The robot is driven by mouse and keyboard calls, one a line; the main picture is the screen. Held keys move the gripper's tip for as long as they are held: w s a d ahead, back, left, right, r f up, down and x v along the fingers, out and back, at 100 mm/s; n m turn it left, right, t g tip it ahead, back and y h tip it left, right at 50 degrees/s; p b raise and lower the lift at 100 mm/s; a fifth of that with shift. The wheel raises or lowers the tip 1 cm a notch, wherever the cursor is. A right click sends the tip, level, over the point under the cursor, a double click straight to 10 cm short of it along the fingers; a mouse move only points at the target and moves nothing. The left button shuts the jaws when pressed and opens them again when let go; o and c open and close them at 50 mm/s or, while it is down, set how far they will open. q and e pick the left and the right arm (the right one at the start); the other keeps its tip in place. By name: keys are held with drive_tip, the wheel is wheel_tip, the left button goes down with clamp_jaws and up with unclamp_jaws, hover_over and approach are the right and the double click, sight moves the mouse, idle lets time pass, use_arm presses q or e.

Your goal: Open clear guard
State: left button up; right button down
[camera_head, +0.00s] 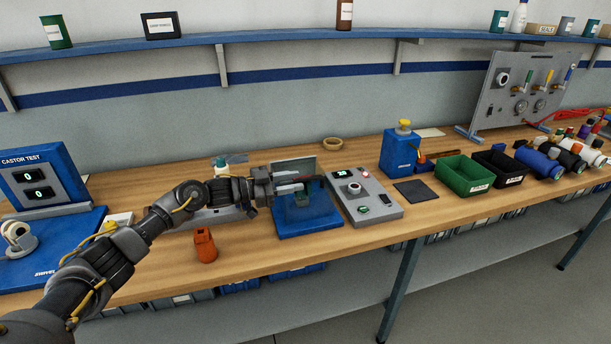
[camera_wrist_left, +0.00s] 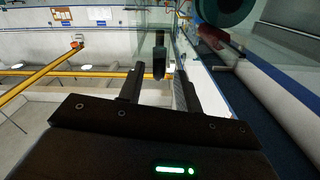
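The clear guard (camera_head: 312,205) is a see-through cover over a blue-based machine (camera_head: 310,230) in the middle of the bench. A pale upright panel stands behind it. My left gripper (camera_head: 300,183) reaches in from the left, level with the guard's upper part and overlapping it in the head view. In the left wrist view, the fingers of my left gripper (camera_wrist_left: 160,75) are apart. A dark upright bar (camera_wrist_left: 158,52), perhaps the guard's handle, stands between them with gaps on both sides. Whether the guard is closed is hard to tell. My right gripper is not in view.
A grey control box (camera_head: 365,197) with a knob stands right of the machine. An orange object (camera_head: 205,245) stands at the front left, near my arm. A blue container (camera_head: 398,155), green bin (camera_head: 463,178) and black bin (camera_head: 502,170) stand farther right.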

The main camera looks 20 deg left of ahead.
sight(305, 179)
use_arm(q)
drive_tip(key=x, duration=0.3)
drive_tip(key=shift+d+r+p, duration=0.15)
drive_tip(key=shift+r+p, duration=0.05)
drive_tip(key=shift+p, duration=0.2)
drive_tip(key=shift+w+d+f, duration=0.15)
drive_tip(key=shift+w+d, duration=0.1)
drive_tip(key=shift+d, duration=0.1)
clamp_jaws()
